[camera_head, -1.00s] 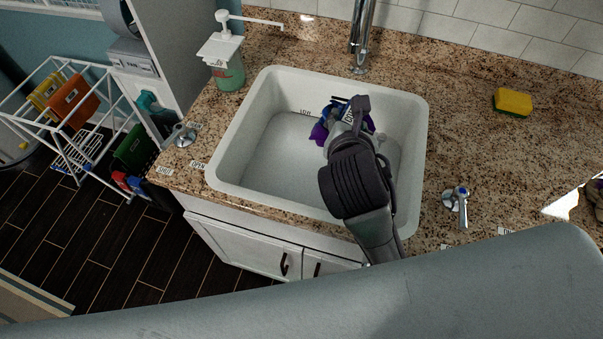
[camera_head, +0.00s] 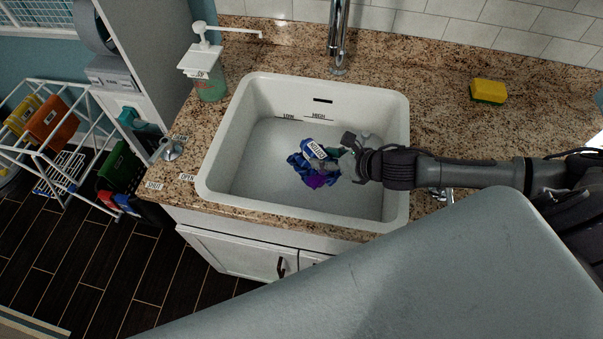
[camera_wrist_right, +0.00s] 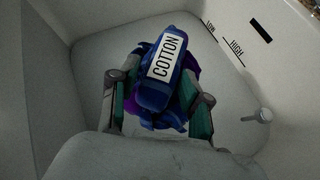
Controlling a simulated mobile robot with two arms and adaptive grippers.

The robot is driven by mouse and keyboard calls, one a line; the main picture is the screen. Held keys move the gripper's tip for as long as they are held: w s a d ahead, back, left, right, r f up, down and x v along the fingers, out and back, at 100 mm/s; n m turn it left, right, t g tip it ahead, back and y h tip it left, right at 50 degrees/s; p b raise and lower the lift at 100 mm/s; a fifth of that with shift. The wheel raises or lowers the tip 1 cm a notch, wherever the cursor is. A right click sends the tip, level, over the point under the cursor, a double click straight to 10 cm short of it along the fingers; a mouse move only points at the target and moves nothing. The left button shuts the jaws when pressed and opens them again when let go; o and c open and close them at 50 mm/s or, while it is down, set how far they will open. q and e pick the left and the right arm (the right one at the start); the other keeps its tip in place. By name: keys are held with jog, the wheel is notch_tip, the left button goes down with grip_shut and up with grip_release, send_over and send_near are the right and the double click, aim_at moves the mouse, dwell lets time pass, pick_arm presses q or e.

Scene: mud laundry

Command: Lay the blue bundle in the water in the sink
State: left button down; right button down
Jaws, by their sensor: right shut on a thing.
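The blue bundle (camera_head: 314,152) with purple parts and a white COTTON label is held over the white sink (camera_head: 403,150), inside its walls as seen from above. My right gripper (camera_head: 335,163) is shut on the bundle, reaching in from the right. In the right wrist view the bundle (camera_wrist_right: 160,75) sits between the green-padded fingers of the gripper (camera_wrist_right: 160,112). The sink's grey bottom shows below it, with LOW and HIGH marks on the wall. I cannot tell the water surface clearly or whether the bundle touches it. My left gripper is not in view.
The tap (camera_head: 339,40) stands behind the sink. A soap dispenser (camera_head: 209,80) stands at the back left, a yellow sponge (camera_head: 488,91) on the right counter. A knob (camera_head: 171,150) sits at the front left. A white rack (camera_head: 60,150) with coloured items is at the left.

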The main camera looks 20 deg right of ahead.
jog(key=w+a+f, duration=0.2)
jog(key=a+f, duration=0.1)
jog(key=w+a+f+p, duration=0.1)
jog(key=w+a+f, duration=0.1)
jog(key=a+f, duration=0.1)
jog(key=w+a+f+p, duration=0.1)
jog(key=w+a+f, duration=0.1)
jog(key=a+f, duration=0.1)
jog(key=shift+w+f, duration=0.25)
jog(key=shift+f, duration=0.45)
jog(key=shift+f, duration=0.1)
jog(key=c, duration=0.5)
grip_release()
